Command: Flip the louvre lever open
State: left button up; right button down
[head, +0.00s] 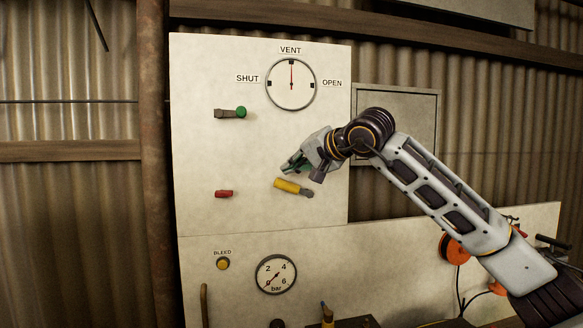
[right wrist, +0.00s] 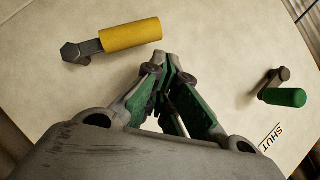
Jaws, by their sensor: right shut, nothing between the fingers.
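Several levers sit on a pale panel (head: 200,150), none with a readable name, so I cannot tell which is the louvre lever. A yellow-handled lever (head: 287,186) has its grey pivot at the right end and tilts slightly down to the right. It also shows at the upper left of the right wrist view (right wrist: 130,35). A green-knobbed lever (head: 241,112) is at the upper left; it also shows in the right wrist view (right wrist: 284,97). My right gripper (head: 288,167) is shut and empty, just above the yellow handle; contact cannot be told. My left gripper is out of view.
The VENT dial (head: 291,84), marked SHUT left and OPEN right, has its needle straight up. Below are a BLEED button (head: 222,264) and a bar gauge (head: 276,274). The panel's left middle is clear.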

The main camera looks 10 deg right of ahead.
jog(key=s+d+r+b, duration=0.1)
jog(key=s+d+r, duration=0.2)
jog(key=s+r, duration=0.4)
jog(key=shift+s+b, duration=0.35)
jog(key=shift+s, duration=0.5)
jog(key=shift+d, duration=0.1)
